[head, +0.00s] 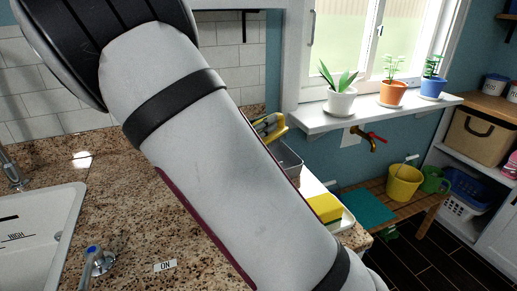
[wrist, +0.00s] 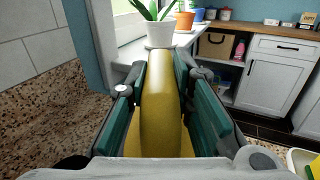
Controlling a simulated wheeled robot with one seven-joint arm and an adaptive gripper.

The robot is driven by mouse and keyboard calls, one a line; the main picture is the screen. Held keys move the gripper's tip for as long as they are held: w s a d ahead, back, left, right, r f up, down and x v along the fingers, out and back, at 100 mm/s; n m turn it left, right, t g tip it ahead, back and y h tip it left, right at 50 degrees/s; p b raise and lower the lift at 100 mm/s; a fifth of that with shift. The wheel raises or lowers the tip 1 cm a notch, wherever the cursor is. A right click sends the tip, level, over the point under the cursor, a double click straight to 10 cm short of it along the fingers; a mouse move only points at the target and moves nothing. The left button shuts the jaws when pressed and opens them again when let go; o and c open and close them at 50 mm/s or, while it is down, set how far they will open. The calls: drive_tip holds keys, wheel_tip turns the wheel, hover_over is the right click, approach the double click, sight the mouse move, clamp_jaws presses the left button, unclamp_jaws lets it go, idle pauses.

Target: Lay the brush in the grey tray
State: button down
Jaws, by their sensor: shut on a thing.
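My gripper (wrist: 164,72) is shut on a long yellow thing, which I take to be the brush (wrist: 161,110); it lies between the teal-padded fingers in the wrist view. In the head view a yellow and dark piece, likely the brush (head: 268,125), shows past my arm's edge, above and just behind the grey tray (head: 291,157). My arm hides most of the tray and the gripper in the head view. I cannot tell whether the brush touches the tray.
A yellow block (head: 325,208) sits on a white dish (head: 346,221) near the counter's right end. A sink (head: 35,235) and tap (head: 97,260) are at left. Potted plants, the nearest in a white pot (head: 340,102), stand on the windowsill (head: 370,111). A wooden bench (head: 407,207) holds a yellow bucket.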

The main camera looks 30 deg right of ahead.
drive_tip(key=shift+f+b, duration=0.45)
drive_tip(key=shift+f, duration=2.45)
drive_tip(key=shift+f, duration=0.6)
drive_tip(key=c, duration=1.4)
unclamp_jaws()
drive_tip(key=shift+r, duration=0.1)
drive_tip(key=shift+r, duration=0.25)
drive_tip(key=v, duration=1.2)
drive_tip(key=shift+s+r+p, duration=0.1)
drive_tip(key=shift+r+p, duration=0.2)
drive_tip(key=shift+p, duration=0.1)
